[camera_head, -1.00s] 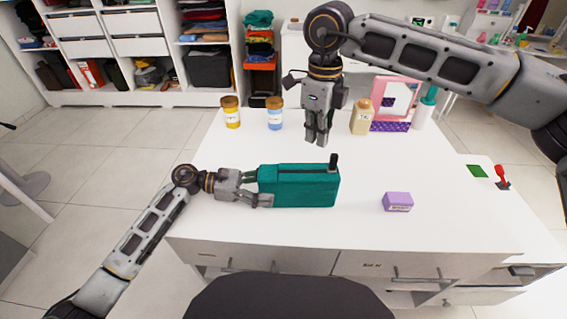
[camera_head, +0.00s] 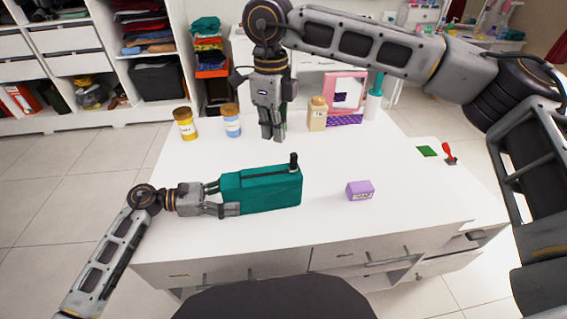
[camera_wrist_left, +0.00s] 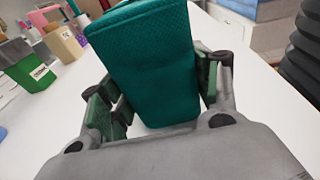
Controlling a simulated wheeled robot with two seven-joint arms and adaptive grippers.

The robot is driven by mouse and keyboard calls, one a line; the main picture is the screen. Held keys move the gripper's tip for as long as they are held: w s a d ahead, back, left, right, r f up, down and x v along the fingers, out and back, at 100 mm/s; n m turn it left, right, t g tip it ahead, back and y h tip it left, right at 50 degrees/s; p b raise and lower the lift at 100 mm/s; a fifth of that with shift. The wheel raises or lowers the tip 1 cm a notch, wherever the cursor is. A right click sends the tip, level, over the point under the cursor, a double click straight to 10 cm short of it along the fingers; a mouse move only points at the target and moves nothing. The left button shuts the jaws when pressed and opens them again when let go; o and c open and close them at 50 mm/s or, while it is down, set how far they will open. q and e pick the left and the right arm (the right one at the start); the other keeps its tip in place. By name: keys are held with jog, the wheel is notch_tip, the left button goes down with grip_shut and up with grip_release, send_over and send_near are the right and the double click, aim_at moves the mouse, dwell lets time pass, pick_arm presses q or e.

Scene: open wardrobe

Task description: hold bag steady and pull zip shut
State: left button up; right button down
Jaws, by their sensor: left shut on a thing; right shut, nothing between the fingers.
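The teal bag (camera_head: 262,192) lies on the white table. A black zip pull (camera_head: 294,161) stands up at the right end of its top, with a dark zip line running along the top. My left gripper (camera_head: 224,198) is shut on the bag's left end. In the left wrist view the bag (camera_wrist_left: 150,65) sits between its two fingers (camera_wrist_left: 160,95). My right gripper (camera_head: 272,137) hangs pointing down behind the bag, above the table, shut and empty. It is apart from the bag and the zip pull.
A purple box (camera_head: 360,190) lies right of the bag. A yellow jar (camera_head: 186,124), a blue jar (camera_head: 231,120), a beige bottle (camera_head: 317,114) and a pink-framed mirror (camera_head: 345,92) stand at the back. A green patch (camera_head: 427,151) and red-handled item (camera_head: 449,152) are far right.

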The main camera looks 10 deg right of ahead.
pick_arm(q)
jog(key=shift+f, duration=0.1)
jog(key=o, duration=1)
jog(key=shift+o, duration=0.2)
jog(key=shift+o, duration=1.2)
jog(key=shift+a, duration=0.15)
jog(key=shift+s+a+r+b, duration=0.1)
jog(key=shift+a+r+b, duration=0.3)
jog(key=shift+a, duration=0.85)
jog(key=shift+s+a+r+b, duration=0.1)
jog(key=shift+a+r+b, duration=0.25)
jog(key=shift+a, duration=0.95)
jog(key=shift+s+a+r+b, duration=0.1)
jog(key=shift+a+r+b, duration=0.3)
jog(key=shift+a, duration=0.85)
jog(key=shift+r, duration=0.1)
